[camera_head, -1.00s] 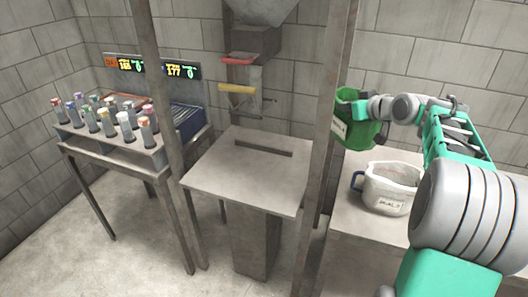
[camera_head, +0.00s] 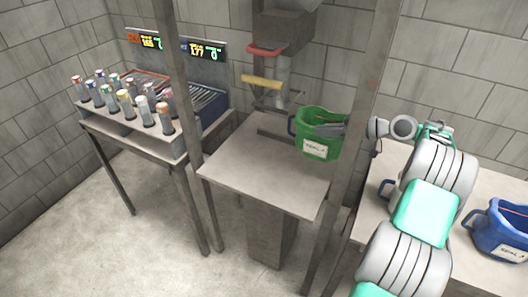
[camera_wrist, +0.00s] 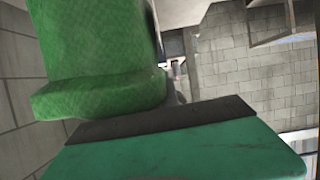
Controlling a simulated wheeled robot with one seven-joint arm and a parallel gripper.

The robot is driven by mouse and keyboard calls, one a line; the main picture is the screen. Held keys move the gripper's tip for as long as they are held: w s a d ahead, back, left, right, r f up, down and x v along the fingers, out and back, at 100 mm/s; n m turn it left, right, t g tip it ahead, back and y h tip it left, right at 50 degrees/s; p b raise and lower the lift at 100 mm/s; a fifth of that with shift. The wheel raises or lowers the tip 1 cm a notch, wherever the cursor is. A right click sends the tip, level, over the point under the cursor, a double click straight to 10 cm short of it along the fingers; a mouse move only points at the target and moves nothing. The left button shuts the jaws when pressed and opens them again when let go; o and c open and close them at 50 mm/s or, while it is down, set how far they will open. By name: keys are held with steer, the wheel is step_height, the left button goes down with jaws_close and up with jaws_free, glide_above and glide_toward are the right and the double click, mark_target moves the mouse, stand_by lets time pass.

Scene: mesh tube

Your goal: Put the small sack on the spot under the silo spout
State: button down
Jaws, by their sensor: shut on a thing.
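The small green sack (camera_head: 316,147), with a white label and a blue side loop, is gripped by my gripper (camera_head: 330,130), which reaches in from the right past the post. The sack is upright over the back right part of the silo table (camera_head: 265,172), just right of the spout (camera_head: 281,92). I cannot tell how high its base is above the table. The spot under the spout is not clearly visible. In the wrist view the sack (camera_wrist: 100,50) fills the upper left, against my gripper's dark edge (camera_wrist: 165,120).
A metal post (camera_head: 358,140) stands close to the sack and my arm. A yellow handle (camera_head: 262,82) and a red one (camera_head: 265,50) are by the spout. A blue container (camera_head: 502,232) stands on the right table. A rack of capped tubes (camera_head: 145,110) is at the left.

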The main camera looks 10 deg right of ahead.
mark_target(296, 134)
steer(key=b+x, duration=0.1)
steer(key=x, duration=0.2)
steer(key=b+x, duration=0.2)
steer(key=x, duration=0.2)
steer(key=f+b+x, duration=0.1)
steer(key=b+x, duration=0.1)
steer(key=x, duration=0.1)
steer(key=shift+s+a, duration=0.1)
steer(key=shift+s, duration=0.05)
steer(key=w+a+f, duration=0.2)
steer(key=a+f, duration=0.1)
steer(key=shift+w+a+f+p, duration=0.2)
steer(key=shift+w+p, duration=0.1)
steer(key=shift+w, duration=0.05)
steer(key=shift+f, duration=0.25)
steer(key=c, duration=1.6)
jaws_free()
steer(key=shift+r, duration=0.15)
